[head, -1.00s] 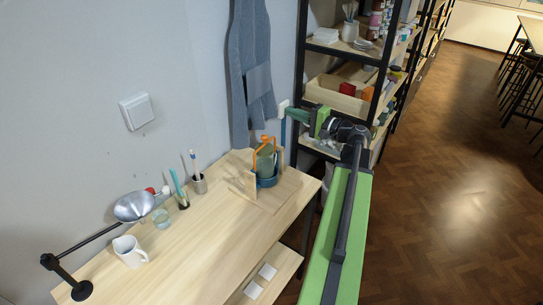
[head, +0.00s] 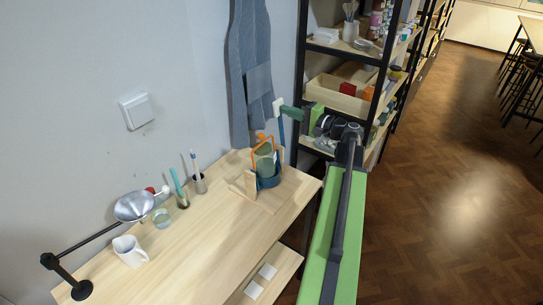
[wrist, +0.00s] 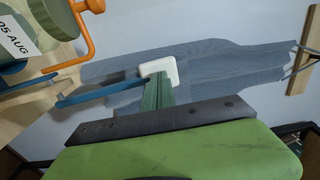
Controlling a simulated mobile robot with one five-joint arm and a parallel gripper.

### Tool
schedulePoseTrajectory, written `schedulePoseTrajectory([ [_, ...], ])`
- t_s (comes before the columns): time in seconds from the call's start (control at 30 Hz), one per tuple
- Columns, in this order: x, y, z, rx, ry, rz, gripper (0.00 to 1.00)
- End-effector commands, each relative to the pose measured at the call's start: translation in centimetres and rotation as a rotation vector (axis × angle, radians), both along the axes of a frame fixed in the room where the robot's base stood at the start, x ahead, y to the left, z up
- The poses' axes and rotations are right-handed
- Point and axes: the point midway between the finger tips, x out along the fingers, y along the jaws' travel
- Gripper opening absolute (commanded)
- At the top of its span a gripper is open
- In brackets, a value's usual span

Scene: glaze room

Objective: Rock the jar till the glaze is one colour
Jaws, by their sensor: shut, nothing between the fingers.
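The jar (head: 264,163) is grey-green and stands in a blue cradle (head: 269,182) between wooden uprights on a wooden base, at the bench's far end. An orange clamp (head: 262,147) arches over it and looks tilted. In the wrist view the jar (wrist: 58,15) is cut off at the upper left, with a label reading "05 AUG". A blue lever (wrist: 100,94) rises from the cradle side. My gripper (wrist: 158,72), green with a white tip, is shut and empty beside the lever's upper end; I cannot tell whether they touch. The glaze's evenness cannot be told.
A blue-grey apron (head: 252,80) hangs on the wall behind the jar. Shelves (head: 345,90) with pots and boxes stand behind my arm. Brush cups (head: 199,184), a white jug (head: 129,250) and a lamp (head: 134,206) are along the bench. The bench's front middle is clear.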

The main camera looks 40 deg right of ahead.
Motion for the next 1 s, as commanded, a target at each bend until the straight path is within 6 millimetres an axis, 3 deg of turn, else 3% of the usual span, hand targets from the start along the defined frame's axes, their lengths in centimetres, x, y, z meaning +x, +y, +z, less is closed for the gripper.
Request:
schedulePoseTrajectory([
  [0.13,1.3,0.3,-0.1,0.0,0.0,0.001,0.0],
  [0.47,1.5,0.4,-0.2,0.0,0.0,0.0,0.0],
  [0.8,4.6,1.0,-1.2,0.0,0.0,0.0,0.0],
  [1.0,4.7,1.1,-1.1,0.0,0.0,-0.001,0.0],
])
